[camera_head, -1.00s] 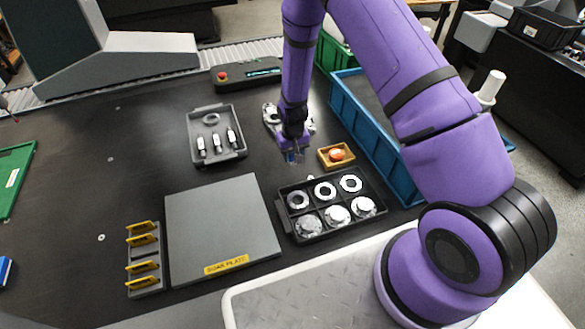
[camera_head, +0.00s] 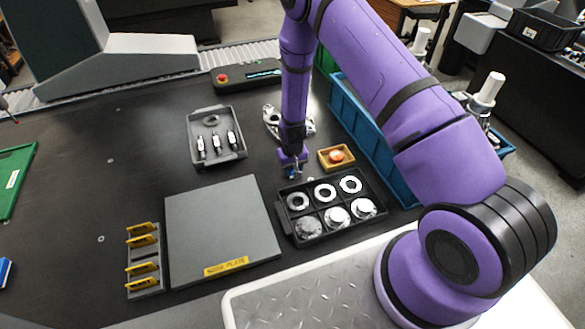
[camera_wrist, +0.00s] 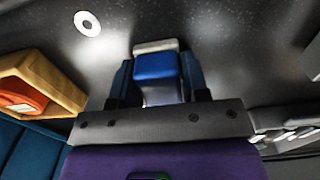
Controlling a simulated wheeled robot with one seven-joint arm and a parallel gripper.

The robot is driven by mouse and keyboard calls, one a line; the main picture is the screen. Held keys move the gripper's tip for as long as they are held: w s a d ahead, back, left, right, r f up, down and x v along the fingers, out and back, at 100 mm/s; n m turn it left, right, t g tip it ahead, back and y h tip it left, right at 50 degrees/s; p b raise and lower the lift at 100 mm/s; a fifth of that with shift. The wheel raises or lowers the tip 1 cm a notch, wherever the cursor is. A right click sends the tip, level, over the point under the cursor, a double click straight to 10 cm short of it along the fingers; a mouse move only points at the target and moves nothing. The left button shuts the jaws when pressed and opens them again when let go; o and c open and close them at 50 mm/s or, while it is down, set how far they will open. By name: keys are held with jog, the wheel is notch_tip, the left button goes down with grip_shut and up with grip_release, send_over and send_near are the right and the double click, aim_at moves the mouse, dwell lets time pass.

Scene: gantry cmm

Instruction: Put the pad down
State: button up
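The pad (camera_wrist: 155,68) is a small block, blue in the middle with pale grey at its ends. In the wrist view it sits between the two dark blue fingers of my gripper (camera_wrist: 158,88), which look shut on it. In the head view my gripper (camera_head: 292,173) points down over the black table, left of the wooden tray and behind the six-pocket tray. Only a little blue shows at its tip there. I cannot tell whether the pad touches the table.
The wooden tray (camera_head: 325,165) holds an orange object. The six-pocket black tray (camera_head: 286,217) holds rings and shiny round parts. A grey plate (camera_head: 220,230), a grey tray with parts (camera_head: 193,153) and a blue bin (camera_head: 365,135) stand nearby. Bare table lies left of my gripper.

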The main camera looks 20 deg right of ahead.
jog(key=o, duration=0.4)
jog(key=shift+o, duration=0.2)
jog(key=shift+r, duration=0.1)
notch_tip(320, 180, up, 12)
jog(key=shift+r, duration=0.15)
jog(key=s+d+r+t, duration=0.1)
jog(key=s+r, duration=0.2)
jog(key=r, duration=0.7)
jog(key=s+d+r+t, duration=0.1)
jog(key=s+r, duration=0.1)
jog(key=r, duration=0.9)
jog(key=s+d+r+t, duration=0.1)
jog(key=s+r, duration=0.2)
jog(key=r, duration=0.7)
jog(key=s+d+r, duration=0.1)
jog(key=s+r, duration=0.3)
jog(key=s, duration=0.4)
jog(key=s+d+r+t, duration=0.1)
jog(key=s+r, duration=0.4)
jog(key=s, duration=0.3)
jog(key=s+d+r+t, duration=0.1)
jog(key=s+d+r, duration=0.1)
jog(key=s+r, duration=0.3)
jog(key=shift+s+r, duration=0.25)
jog(key=shift+s, duration=1.2)
